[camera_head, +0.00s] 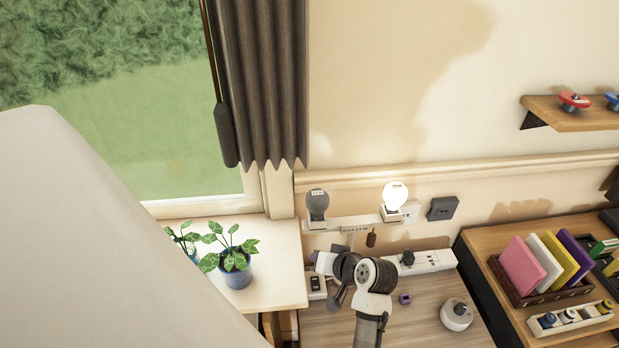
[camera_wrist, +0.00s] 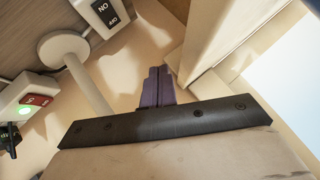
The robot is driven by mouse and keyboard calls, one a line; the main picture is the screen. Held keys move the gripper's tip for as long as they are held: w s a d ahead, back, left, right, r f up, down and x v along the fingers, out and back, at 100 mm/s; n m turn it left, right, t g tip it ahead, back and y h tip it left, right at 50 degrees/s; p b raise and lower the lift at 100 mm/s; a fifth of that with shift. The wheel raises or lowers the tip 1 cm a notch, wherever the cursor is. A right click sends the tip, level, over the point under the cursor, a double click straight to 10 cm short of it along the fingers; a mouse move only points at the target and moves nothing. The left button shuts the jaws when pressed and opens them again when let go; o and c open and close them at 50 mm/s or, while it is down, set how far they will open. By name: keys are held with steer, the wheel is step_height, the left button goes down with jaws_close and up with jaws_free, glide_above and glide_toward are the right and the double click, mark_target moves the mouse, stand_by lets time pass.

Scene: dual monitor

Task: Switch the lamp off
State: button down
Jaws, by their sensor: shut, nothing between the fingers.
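In the head view a lit white bulb (camera_head: 395,195) stands at the right end of a white holder on the wall. A dark grey unlit bulb (camera_head: 317,204) stands at its left end. A small white box with a black rocker switch (camera_head: 315,284) sits at the desk's back left. In the wrist view a black ON/OFF switch (camera_wrist: 105,13) shows at the top edge, left of my fingers. My gripper (camera_wrist: 158,76) is shut and empty, its purple fingers together. In the head view my gripper (camera_head: 318,258) is below the holder, partly hidden by my wrist.
A white power strip (camera_head: 425,262) with a black plug lies behind my arm. The wrist view shows a red switch (camera_wrist: 36,100) beside a green light. Plants (camera_head: 236,262) stand on the left sill. A small purple cube (camera_head: 405,298) and a round white object (camera_head: 456,314) are on the desk.

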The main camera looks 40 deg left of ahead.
stand_by(0.4)
glide_above(318, 283)
step_height(318, 283, down, 7)
steer(key=shift+s+d+f+b, duration=0.1)
steer(key=shift+s+b, duration=0.05)
steer(key=shift+b, duration=0.2)
steer(key=shift+f+b, duration=0.6)
steer(key=shift+f, duration=0.2)
steer(key=shift+f, duration=0.15)
stand_by(1.3)
steer(key=shift+f, duration=0.3)
steer(key=shift+f+b, duration=0.3)
steer(key=shift+b, duration=0.05)
stand_by(0.4)
steer(key=shift+r, duration=0.1)
steer(key=shift+r+p, duration=0.7)
steer(key=shift+p, duration=0.05)
